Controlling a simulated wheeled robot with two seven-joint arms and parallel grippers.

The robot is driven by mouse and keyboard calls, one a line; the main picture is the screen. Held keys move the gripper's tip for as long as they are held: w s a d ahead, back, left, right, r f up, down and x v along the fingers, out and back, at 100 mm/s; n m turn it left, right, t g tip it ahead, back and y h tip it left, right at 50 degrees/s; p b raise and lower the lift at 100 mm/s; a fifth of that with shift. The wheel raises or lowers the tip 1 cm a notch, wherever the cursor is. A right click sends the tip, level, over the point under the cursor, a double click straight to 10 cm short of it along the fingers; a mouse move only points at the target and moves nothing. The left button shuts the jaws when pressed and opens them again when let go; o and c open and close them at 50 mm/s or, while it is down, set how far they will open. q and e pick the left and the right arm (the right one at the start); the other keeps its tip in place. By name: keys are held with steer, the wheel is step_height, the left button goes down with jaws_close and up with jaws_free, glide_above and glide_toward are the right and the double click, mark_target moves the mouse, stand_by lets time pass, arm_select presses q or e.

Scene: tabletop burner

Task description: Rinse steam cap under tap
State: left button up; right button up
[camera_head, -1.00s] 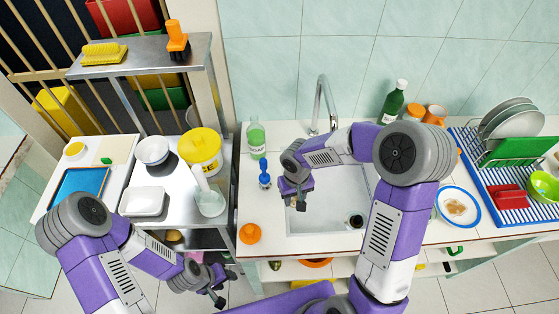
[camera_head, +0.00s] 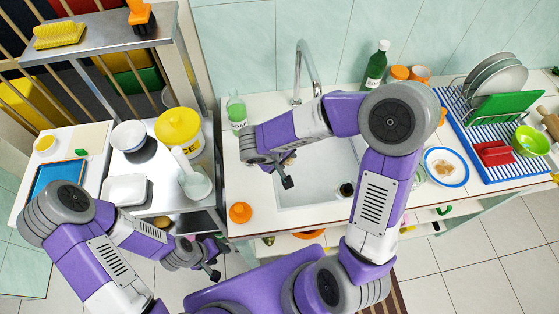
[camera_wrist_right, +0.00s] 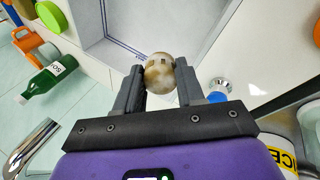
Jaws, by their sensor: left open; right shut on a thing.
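My right gripper (camera_head: 286,174) is over the left part of the sink (camera_head: 312,187). In the wrist view the right gripper (camera_wrist_right: 160,78) is shut on a small round cap (camera_wrist_right: 160,72), whitish with brown stains. I take it as the steam cap; in the head view it is mostly hidden by the gripper. The tap (camera_head: 302,65) rises behind the sink and also shows at the lower left of the wrist view (camera_wrist_right: 30,145). The cap is apart from the tap, and no water shows. My left gripper (camera_head: 213,271) is open and empty, low in front of the metal cart.
A green soap bottle (camera_head: 237,112) stands left of the tap, a dark green bottle (camera_head: 375,65) to its right. An orange object (camera_head: 240,212) sits at the counter's front left. A plate (camera_head: 446,167) and dish rack (camera_head: 490,125) are at right. A dark round thing (camera_head: 345,190) lies in the sink.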

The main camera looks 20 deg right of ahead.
arm_select(q)
steer(key=shift+r+p, duration=0.3)
steer(key=shift+r, duration=0.1)
arm_select(e)
steer(key=w+d+f, duration=0.2)
steer(key=w+d, duration=0.2)
steer(key=d, duration=0.5)
steer(key=shift+w+d+f, duration=0.15)
steer(key=shift+w+d, duration=0.15)
steer(key=shift+d, duration=0.1)
arm_select(q)
steer(key=shift+c, duration=0.3)
